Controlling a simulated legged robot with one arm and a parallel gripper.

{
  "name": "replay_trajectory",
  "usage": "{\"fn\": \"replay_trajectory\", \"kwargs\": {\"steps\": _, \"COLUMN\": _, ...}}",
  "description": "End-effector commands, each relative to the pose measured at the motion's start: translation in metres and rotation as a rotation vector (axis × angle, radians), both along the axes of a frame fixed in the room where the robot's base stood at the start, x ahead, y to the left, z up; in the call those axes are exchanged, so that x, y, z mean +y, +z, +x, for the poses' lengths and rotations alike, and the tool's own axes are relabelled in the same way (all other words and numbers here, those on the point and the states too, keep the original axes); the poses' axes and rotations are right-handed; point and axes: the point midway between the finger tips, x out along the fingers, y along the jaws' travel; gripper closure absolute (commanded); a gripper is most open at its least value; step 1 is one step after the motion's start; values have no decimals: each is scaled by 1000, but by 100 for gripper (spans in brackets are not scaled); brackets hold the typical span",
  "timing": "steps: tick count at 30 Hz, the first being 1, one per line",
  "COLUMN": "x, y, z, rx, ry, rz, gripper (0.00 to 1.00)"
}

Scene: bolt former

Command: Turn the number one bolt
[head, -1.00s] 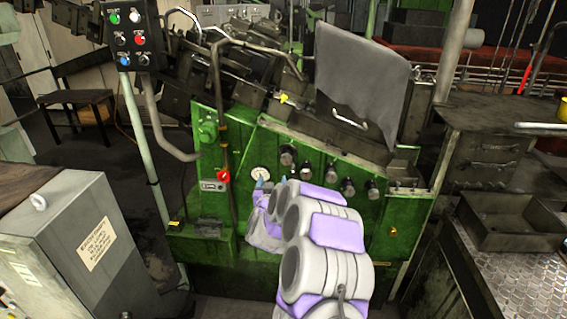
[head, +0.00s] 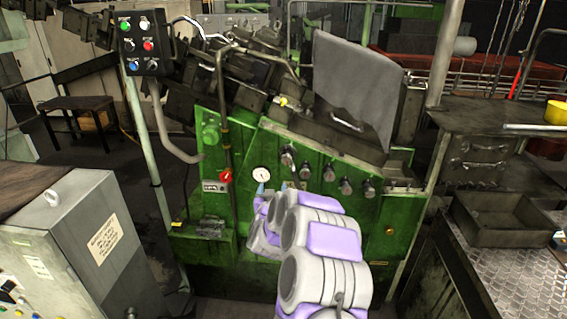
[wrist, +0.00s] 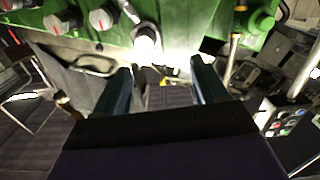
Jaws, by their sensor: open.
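A green machine panel (head: 330,215) carries a row of several dark round bolts or knobs. The leftmost of these bolts (head: 287,157) sits up and right of the white gauge (head: 261,174). No number is legible on any of them. In the wrist view, my gripper (wrist: 162,66) is open and empty. A brightly lit round bolt (wrist: 147,40) shows beyond the fingertips, slightly left of the middle between them. It is apart from the fingers.
A red knob (head: 225,176) is left of the gauge. A button box (head: 143,45) stands on a post at upper left. A grey cabinet (head: 75,245) is at lower left and a metal tray (head: 500,220) at right. A grey cover (head: 358,85) hangs above the panel.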

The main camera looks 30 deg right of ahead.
Motion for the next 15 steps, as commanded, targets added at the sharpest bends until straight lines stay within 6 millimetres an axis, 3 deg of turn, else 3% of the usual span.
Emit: {"fn": "replay_trajectory", "kwargs": {"steps": 15, "x": 1, "y": 0, "z": 0, "rx": 1, "ry": 0, "rz": -2, "gripper": 28}}
